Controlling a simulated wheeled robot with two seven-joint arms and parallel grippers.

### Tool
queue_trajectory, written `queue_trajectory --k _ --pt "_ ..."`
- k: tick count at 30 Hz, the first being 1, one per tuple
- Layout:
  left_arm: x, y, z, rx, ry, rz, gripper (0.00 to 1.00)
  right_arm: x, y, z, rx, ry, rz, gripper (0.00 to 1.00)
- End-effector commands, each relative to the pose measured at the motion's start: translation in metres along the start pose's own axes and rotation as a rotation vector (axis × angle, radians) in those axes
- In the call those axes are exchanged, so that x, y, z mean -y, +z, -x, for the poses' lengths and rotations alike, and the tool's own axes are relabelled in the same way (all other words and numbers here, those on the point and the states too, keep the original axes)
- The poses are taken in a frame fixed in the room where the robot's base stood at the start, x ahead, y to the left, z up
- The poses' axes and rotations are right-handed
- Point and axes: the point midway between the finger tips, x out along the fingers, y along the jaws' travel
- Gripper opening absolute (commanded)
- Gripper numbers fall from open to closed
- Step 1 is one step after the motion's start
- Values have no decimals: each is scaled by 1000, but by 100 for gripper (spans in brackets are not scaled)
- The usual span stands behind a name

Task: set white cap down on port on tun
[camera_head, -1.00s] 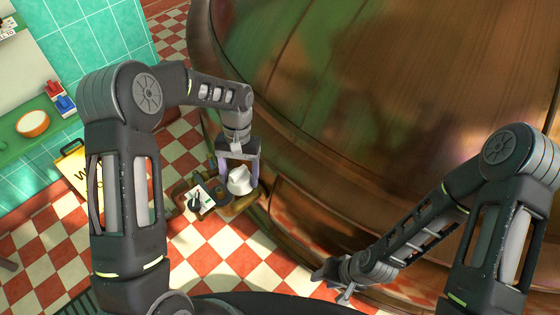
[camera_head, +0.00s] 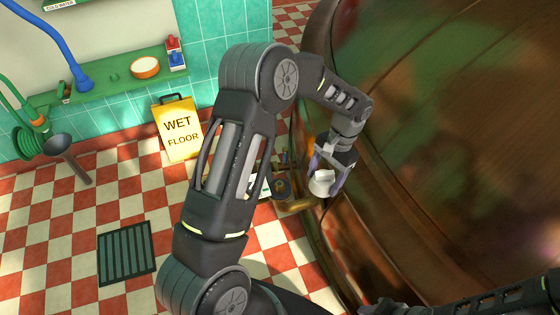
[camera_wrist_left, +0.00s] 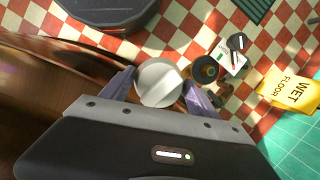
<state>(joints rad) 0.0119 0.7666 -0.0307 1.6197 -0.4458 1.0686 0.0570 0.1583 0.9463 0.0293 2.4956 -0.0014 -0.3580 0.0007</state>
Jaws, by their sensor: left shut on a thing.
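My left gripper (camera_head: 325,175) is shut on the white cap (camera_head: 321,184), which it holds beside the lower wall of the big copper tun (camera_head: 450,130). In the left wrist view the cap (camera_wrist_left: 160,83) sits between the two fingers, its round face with a raised bar showing. I cannot make out the port on the tun. My right gripper (camera_head: 378,306) is a dark shape at the bottom edge of the head view, partly cut off, and its jaws are unclear.
A small stand with a brass-coloured part (camera_head: 294,208) and a dark round item (camera_wrist_left: 205,68) is near the cap. A yellow wet floor sign (camera_head: 180,130) stands by the tiled wall. A floor grate (camera_head: 126,251) lies at left, with clear checkered floor around it.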

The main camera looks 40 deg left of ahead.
Motion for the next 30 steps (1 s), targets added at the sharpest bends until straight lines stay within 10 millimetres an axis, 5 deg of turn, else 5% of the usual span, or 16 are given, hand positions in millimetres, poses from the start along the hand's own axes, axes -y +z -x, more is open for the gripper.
queue_trajectory --k 12,16,21,30 --pt "106 17 -30 0 -324 -1151 34 -24 0 -61 -1 1 2 36" --pt "128 25 -34 0 -408 -1457 34 -29 0 -72 -1 1 3 36" --pt "141 30 -34 1 -466 -1673 34 -31 0 -78 -1 2 3 36" --pt "143 32 -33 2 -480 -1730 34 -31 0 -77 -1 2 3 36"
